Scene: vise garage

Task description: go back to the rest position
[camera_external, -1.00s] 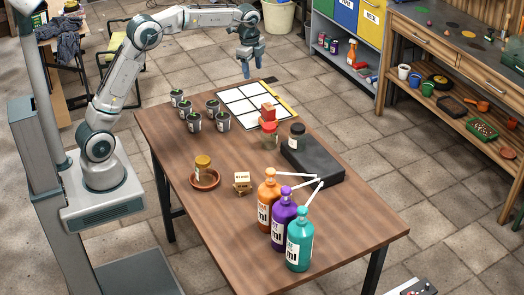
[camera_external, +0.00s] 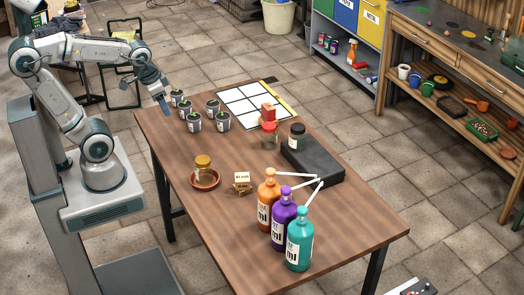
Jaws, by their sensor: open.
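My gripper (camera_external: 162,103) is raised at the left far end of the wooden table (camera_external: 220,240), beside the group of small plant pots. The jaws look empty and point down. They are small in the view, and their exact height above the table edge is hard to tell.
Several plant pots (camera_external: 194,122) stand near my gripper. Behind them lies a white grid board (camera_external: 250,101). A jar on a saucer (camera_external: 205,181), a small wooden box (camera_external: 242,182), pump bottles (camera_external: 284,218) and a black slab (camera_external: 313,160) occupy the table. Its left front is bare.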

